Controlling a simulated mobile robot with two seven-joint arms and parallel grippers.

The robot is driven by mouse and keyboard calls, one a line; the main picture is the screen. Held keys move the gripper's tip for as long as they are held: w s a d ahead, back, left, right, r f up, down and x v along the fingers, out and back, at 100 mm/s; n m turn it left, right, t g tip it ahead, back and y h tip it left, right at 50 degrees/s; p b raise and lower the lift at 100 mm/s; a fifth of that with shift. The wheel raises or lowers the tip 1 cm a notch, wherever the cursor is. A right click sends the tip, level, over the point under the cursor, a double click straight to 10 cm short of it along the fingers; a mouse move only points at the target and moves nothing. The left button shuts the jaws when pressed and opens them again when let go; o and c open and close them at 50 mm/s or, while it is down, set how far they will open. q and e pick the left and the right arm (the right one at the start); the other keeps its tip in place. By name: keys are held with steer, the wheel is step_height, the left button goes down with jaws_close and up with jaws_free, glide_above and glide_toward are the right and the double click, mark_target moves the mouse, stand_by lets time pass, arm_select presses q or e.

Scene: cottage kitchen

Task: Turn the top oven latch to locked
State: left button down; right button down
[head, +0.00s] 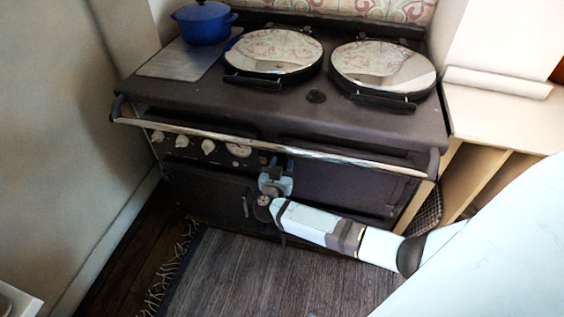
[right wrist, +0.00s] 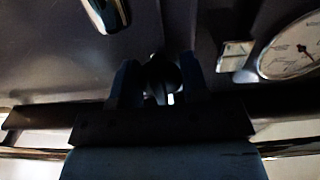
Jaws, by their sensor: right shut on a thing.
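The dark range cooker (head: 330,125) stands ahead, with oven doors in its front below a chrome rail. My right gripper (head: 274,174) is at the cooker's front, just under the rail near the middle. In the right wrist view the gripper (right wrist: 157,88) is shut on a dark rounded piece (right wrist: 163,72), which looks like the top oven latch. The fingers hide much of it, so I cannot tell which way it is turned. In the head view the gripper covers the latch. My left gripper is out of view.
The chrome rail (head: 220,137) runs across the front, close above my right gripper. Control knobs (head: 183,141) are left of it. A round gauge (right wrist: 297,48) shows in the wrist view. A blue pot (head: 204,23) stands on top. A grey rug (head: 245,275) covers the floor.

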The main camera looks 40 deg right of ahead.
steer(key=n+p, duration=0.1)
steer(key=p, duration=0.3)
steer(key=n+p, duration=0.2)
steer(key=p, duration=0.3)
steer(key=shift+a+r, duration=0.1)
steer(key=shift+r, duration=0.3)
steer(key=shift+n+p, duration=0.8)
steer(key=shift+p, duration=0.45)
steer(key=n+p, duration=0.1)
steer(key=n, duration=0.1)
steer(key=n+p, duration=0.1)
steer(key=shift+f+n+p, duration=0.2)
steer(key=shift+n+p, duration=0.1)
steer(key=shift+n, duration=0.1)
steer(key=n+p, duration=0.1)
steer(key=n, duration=0.3)
steer(key=shift+p, duration=0.35)
steer(key=n, duration=0.3)
steer(key=shift+w+p, duration=0.1)
steer(key=shift+p, duration=0.2)
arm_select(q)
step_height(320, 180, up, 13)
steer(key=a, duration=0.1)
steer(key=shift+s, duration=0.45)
arm_select(e)
steer(key=shift+f+n, duration=0.1)
steer(key=shift+n, duration=0.9)
steer(key=c, duration=0.7)
jaws_free()
steer(key=shift+o, duration=0.4)
